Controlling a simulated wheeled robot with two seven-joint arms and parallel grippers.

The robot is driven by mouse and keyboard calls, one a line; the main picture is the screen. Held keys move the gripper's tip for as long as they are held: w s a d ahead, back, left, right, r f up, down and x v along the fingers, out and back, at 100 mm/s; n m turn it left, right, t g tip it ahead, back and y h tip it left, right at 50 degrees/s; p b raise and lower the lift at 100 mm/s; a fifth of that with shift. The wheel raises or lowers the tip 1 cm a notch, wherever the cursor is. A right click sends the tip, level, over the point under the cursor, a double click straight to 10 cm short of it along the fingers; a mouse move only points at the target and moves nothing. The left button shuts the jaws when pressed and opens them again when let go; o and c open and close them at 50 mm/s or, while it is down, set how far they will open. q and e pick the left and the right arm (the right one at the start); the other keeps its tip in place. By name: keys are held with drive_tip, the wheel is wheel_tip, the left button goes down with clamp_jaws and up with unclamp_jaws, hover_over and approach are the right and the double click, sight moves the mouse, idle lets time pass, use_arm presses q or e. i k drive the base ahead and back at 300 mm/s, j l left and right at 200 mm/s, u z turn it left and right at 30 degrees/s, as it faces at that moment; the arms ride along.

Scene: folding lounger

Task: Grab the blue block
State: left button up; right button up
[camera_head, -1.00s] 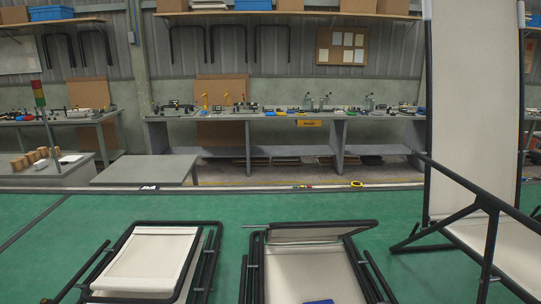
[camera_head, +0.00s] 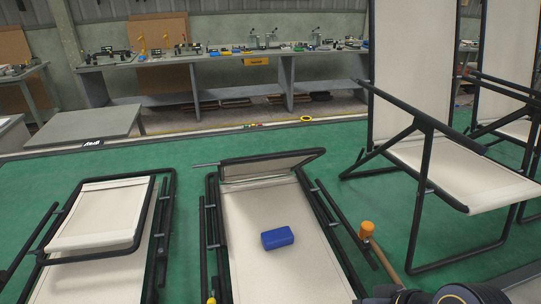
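The blue block (camera_head: 277,238) lies on the cream fabric of the middle folded lounger (camera_head: 247,205), which has a black tube frame and a slightly raised head panel. Nothing touches the block except the fabric under it. A dark part of my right arm shows at the bottom right corner, to the right of the block and nearer to me. Its fingers are not visible. My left gripper is not in view.
Another folded lounger (camera_head: 98,215) lies at left. An unfolded lounger (camera_head: 450,172) stands at right. A mallet with an orange head (camera_head: 366,229) is beside the middle lounger. A low grey table (camera_head: 85,127) and workbenches (camera_head: 215,62) stand behind on green floor.

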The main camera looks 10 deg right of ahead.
sight(276, 238)
drive_tip(key=l+u, duration=0.95)
drive_tip(key=k+j, duration=0.05)
drive_tip(key=j, duration=0.05)
